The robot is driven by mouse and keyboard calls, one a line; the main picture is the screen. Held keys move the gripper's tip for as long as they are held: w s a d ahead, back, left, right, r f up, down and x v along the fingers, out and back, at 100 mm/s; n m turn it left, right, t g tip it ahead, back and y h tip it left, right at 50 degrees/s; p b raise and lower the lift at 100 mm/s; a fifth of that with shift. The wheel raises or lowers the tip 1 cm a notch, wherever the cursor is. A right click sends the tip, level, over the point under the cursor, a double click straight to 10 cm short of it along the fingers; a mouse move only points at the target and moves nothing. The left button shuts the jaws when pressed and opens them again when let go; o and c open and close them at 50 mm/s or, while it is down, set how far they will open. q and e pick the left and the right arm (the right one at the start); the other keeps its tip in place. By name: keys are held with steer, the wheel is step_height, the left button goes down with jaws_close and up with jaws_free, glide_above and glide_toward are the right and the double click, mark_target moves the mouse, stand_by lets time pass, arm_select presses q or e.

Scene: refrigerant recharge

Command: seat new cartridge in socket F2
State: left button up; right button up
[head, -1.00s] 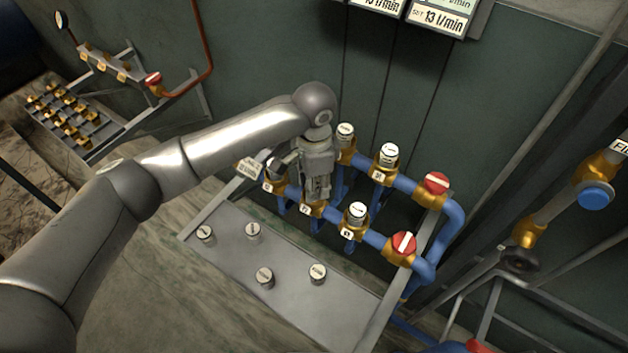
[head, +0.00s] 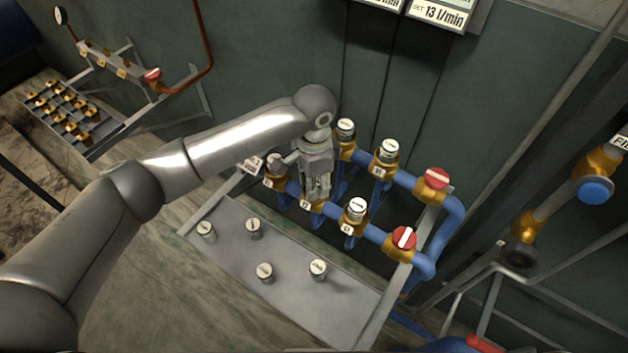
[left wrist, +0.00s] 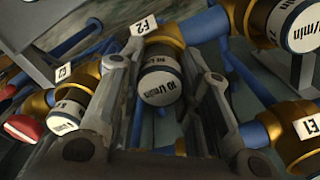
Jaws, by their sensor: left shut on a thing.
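My left gripper (head: 317,196) points down over socket F2 (head: 313,211) in the front row of the blue pipe rack. In the left wrist view its two fingers stand on either side of a white-labelled cartridge (left wrist: 160,82) with a dark rim, and it is shut on it. The cartridge is in line with the brass socket (left wrist: 165,38) that bears the F2 label (left wrist: 144,25). The fingers hide part of the joint, so I cannot tell how deep the cartridge sits. My right gripper is not in view.
Neighbouring cartridges stand close by in the front row (head: 357,207) and the back row (head: 386,151). Red-capped valves (head: 404,238) are at the right. Several loose cartridges stand on the grey tray (head: 215,252) in front. A brass-fitted rack (head: 105,118) is at the far left.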

arm_select(q)
steer(key=shift+s+f, duration=0.15)
steer(key=shift+f, duration=0.1)
steer(key=o, duration=1.1)
steer(key=shift+o, duration=0.2)
step_height(320, 180, up, 12)
step_height(320, 180, up, 6)
steer(key=p, duration=0.8)
